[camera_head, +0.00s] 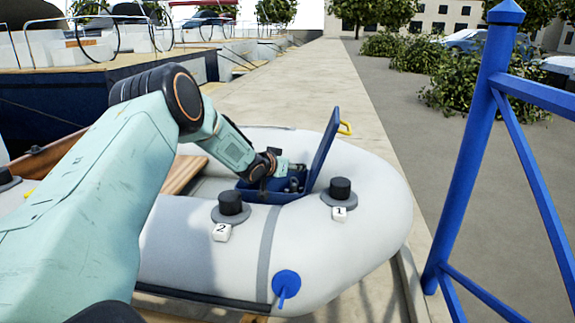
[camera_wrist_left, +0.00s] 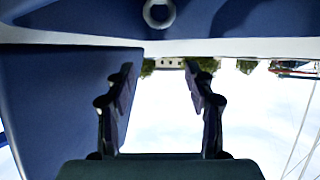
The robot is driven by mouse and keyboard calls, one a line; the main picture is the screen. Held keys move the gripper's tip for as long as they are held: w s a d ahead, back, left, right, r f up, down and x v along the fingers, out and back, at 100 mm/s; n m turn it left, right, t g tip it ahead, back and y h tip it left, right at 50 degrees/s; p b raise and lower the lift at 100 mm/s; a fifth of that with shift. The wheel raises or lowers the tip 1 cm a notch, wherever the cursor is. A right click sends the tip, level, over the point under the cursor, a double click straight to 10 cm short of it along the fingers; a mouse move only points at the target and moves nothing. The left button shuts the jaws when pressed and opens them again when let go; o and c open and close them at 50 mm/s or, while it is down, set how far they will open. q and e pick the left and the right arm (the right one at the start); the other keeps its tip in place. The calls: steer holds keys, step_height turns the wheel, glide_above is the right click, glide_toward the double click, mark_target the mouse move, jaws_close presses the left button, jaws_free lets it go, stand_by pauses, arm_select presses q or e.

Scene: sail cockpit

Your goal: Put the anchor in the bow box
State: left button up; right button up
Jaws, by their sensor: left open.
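The bow box (camera_head: 262,196) is a dark blue box in the bow of the grey inflatable dinghy. Its blue lid (camera_head: 324,150) stands open, with a yellow handle on it. My left arm reaches in from the left, and the left gripper (camera_head: 293,184) is at the box opening, in front of the lid. In the left wrist view the left gripper (camera_wrist_left: 160,68) is open, with nothing between its fingers. Blue surfaces and a small grey ring (camera_wrist_left: 158,24) show near it; I cannot tell whether the ring is part of the anchor. No whole anchor is distinguishable. My right gripper is out of view.
The dinghy tube (camera_head: 375,215) carries black knobs with tags 1 (camera_head: 339,213) and 2 (camera_head: 222,232). A blue railing (camera_head: 470,150) stands at the right. A concrete quay (camera_head: 330,75) runs behind the dinghy, and a larger boat (camera_head: 110,80) lies at the back left.

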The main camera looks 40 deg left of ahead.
arm_select(q)
steer(key=r+p+v, duration=0.1)
steer(key=p+v, duration=0.3)
steer(key=v, duration=0.3)
steer(key=shift+s+r, duration=0.15)
steer(key=shift+s, duration=0.05)
